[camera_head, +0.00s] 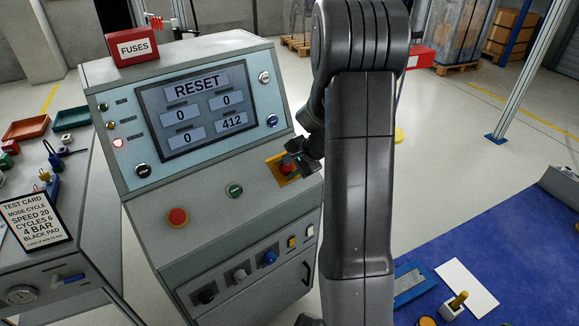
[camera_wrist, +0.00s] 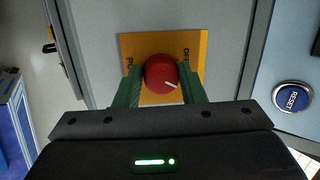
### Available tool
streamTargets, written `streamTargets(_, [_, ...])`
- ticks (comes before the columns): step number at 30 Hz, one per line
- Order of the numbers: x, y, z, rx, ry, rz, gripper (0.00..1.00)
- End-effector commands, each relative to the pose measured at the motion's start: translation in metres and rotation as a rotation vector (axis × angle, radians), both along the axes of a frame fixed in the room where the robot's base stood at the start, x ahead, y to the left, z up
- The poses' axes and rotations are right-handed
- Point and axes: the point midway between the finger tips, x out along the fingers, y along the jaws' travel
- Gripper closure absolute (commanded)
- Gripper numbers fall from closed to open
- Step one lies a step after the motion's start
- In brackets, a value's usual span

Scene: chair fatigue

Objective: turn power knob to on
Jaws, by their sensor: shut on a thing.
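The power knob (camera_wrist: 161,72) is a round red knob with a short white pointer line, set on a yellow plate (camera_wrist: 140,45). In the wrist view the white line points to the right and slightly down. Dark lettering stands on both sides of the plate, partly covered by the fingers. In the head view the knob (camera_head: 285,168) sits at the right side of the console's sloped panel. My gripper (camera_wrist: 160,80) has its two green fingers on either side of the knob, closed on it. It also shows in the head view (camera_head: 291,163), at the plate.
The console screen (camera_head: 197,108) reads RESET. A red stop button (camera_head: 177,217) and a green button (camera_head: 235,191) are on the same panel. A blue RESET button (camera_wrist: 292,97) is right of the plate. A red FUSES box (camera_head: 132,48) sits on top.

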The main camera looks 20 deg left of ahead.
Motion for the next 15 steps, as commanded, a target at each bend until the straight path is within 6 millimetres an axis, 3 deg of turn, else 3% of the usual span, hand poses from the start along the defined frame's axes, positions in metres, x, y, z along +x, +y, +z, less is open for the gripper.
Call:
streamTargets(2, [0.0007,0.0000,0.0006,0.000,-0.001,-0.002,0.86])
streamTargets(3, [0.0007,0.0000,0.0006,0.001,-0.001,-0.001,0.58])
streamTargets(6, [0.0005,0.0001,0.0004,0.001,-0.001,-0.001,0.42])
streamTargets(15, [0.0001,-0.0008,0.0013,0.001,-0.001,0.001,0.42])
